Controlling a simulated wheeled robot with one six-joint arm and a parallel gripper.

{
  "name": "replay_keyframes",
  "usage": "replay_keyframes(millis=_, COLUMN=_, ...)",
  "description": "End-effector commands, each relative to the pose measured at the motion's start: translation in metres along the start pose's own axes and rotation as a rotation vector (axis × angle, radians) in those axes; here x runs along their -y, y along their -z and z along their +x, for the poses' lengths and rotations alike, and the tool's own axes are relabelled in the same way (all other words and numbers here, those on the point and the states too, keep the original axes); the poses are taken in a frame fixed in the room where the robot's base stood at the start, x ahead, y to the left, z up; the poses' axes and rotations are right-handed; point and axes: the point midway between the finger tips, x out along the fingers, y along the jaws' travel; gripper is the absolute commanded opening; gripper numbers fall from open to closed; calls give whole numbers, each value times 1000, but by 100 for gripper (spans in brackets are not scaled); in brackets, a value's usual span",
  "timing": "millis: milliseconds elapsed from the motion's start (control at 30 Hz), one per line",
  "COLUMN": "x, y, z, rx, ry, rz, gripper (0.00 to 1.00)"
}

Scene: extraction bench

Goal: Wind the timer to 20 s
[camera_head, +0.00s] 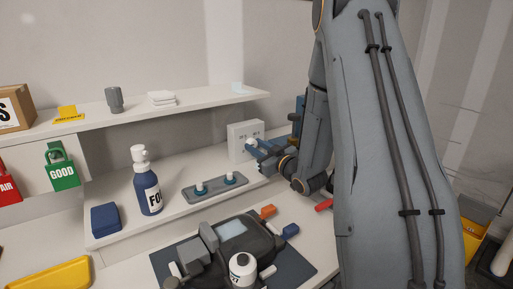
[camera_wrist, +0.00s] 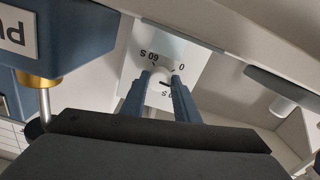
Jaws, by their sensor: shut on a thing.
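The timer (camera_head: 237,136) is a white box at the right end of the lower shelf. In the wrist view its pale face (camera_wrist: 188,52) carries printed marks; "60 S" and "0" can be read, and another mark is partly hidden. My gripper (camera_head: 254,145) is at the front of the timer. In the wrist view its two blue fingers (camera_wrist: 160,76) are shut on the timer's small pale knob (camera_wrist: 161,73). A short dark line shows near the knob, but the exact setting cannot be read.
A blue box with a white label (camera_wrist: 18,30) is close to my gripper at left in the wrist view. A grey tray (camera_head: 214,190) with white-topped pieces and a blue bottle (camera_head: 148,185) stand on the lower shelf. The upper shelf (camera_head: 190,108) overhangs it.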

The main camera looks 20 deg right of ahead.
Motion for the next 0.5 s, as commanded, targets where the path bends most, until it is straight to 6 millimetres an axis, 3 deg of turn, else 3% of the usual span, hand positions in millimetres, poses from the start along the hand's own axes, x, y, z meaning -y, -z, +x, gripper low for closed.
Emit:
replay_keyframes(millis=467, x=0, y=0, z=0, rx=0, ry=0, rz=0, gripper=6)
replay_keyframes(millis=500, x=0, y=0, z=0, rx=0, ry=0, rz=0, gripper=33)
